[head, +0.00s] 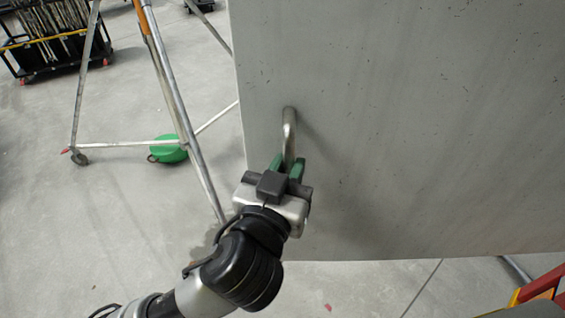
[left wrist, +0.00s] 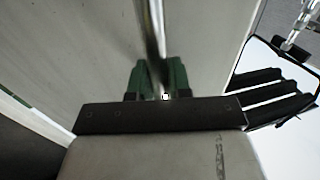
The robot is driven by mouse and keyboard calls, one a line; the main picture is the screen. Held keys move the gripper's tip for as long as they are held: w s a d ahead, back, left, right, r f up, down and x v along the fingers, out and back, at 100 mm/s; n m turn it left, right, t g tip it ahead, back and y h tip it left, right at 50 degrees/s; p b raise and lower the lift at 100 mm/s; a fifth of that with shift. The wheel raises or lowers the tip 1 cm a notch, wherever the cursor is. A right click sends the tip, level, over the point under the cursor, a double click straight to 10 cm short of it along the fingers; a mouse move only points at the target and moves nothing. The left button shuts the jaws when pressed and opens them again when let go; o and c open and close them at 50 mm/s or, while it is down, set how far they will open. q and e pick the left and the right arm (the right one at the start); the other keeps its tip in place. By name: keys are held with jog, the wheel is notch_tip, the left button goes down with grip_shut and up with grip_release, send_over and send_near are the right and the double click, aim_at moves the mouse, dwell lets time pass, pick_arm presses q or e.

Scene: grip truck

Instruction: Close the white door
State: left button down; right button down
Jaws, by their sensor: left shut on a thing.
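The white door (head: 420,130) is a large, pale, speckled panel that fills the right side of the head view. A curved metal handle (head: 289,125) stands out near its left edge. My left gripper (head: 287,168) has its green fingers shut on the lower part of the handle. The left wrist view shows the door (left wrist: 85,45) and the handle (left wrist: 153,30) running down between the green fingers (left wrist: 160,78). My right gripper is not in view.
A tripod-like metal stand (head: 172,85) on wheels is left of the door, with a green round object (head: 168,149) on the floor. A black cart of rods (head: 50,45) is at the far left. A red and yellow object (head: 540,290) is at the lower right. Concrete floor (head: 100,220) is open at left.

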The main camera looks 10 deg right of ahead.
pick_arm(q)
jog(key=c, duration=1.4)
grip_release()
jog(key=shift+f, duration=0.1)
jog(key=shift+o, duration=1.6)
jog(key=v, duration=0.7)
jog(key=shift+s, duration=0.2)
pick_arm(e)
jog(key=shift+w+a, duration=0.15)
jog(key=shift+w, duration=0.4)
